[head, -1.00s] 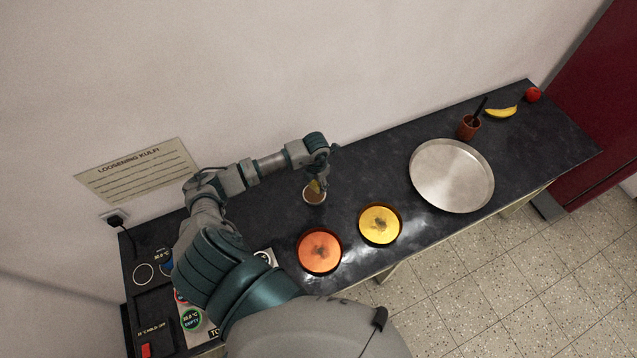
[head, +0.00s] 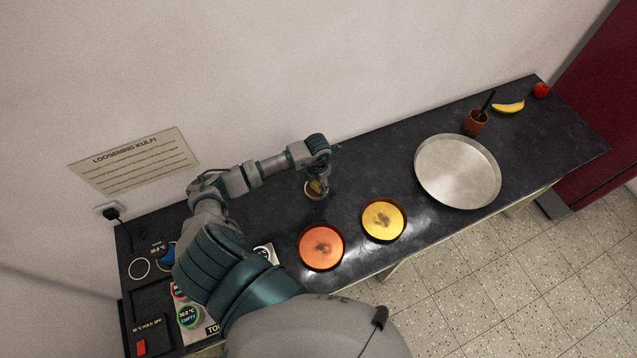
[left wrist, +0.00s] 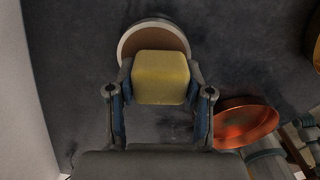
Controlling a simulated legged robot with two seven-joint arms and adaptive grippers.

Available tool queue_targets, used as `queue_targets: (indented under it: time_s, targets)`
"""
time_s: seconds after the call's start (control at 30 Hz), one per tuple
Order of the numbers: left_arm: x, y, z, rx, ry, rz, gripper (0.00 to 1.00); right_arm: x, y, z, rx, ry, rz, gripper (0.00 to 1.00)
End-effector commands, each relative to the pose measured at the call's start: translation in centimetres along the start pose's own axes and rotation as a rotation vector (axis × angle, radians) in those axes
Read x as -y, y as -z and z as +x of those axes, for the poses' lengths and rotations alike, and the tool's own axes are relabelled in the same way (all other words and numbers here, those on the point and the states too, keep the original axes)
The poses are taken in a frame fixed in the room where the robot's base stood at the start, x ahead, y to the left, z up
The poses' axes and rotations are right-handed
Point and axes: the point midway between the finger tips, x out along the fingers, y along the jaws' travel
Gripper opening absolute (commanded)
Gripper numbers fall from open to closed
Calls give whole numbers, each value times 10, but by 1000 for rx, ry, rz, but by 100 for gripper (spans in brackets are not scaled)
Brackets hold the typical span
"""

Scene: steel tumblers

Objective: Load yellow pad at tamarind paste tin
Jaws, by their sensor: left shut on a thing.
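My left gripper (head: 321,181) is shut on the yellow pad (left wrist: 161,78), a small block with rounded edges. The tamarind paste tin (left wrist: 150,38) is a round, pale-rimmed tin with a brown inside. In the left wrist view the pad covers the near part of the tin. In the head view the tin (head: 314,194) is on the dark counter below my left gripper, and the pad (head: 316,186) shows over its opening. I cannot tell whether the pad touches the paste. My right gripper is not in view.
An orange dish (head: 321,247) and a yellow dish (head: 383,220) stand near the counter's front edge. A large steel tray (head: 458,171), a brown cup (head: 475,122), a banana (head: 508,107) and a red fruit (head: 540,90) are farther right. A control panel (head: 150,290) is at left.

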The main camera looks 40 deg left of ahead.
Motion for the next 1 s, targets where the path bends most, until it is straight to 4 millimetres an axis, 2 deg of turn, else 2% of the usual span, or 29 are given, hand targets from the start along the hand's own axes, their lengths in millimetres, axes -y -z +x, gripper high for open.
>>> queue_targets:
  time_s: [0.17,0.5,1.0]
  targets:
    - [-2,0,1,0,2,-1,23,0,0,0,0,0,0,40]
    - [2,0,3,0,-3,0,23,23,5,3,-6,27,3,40]
    - [0,0,10,1,0,0,23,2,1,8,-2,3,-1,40]
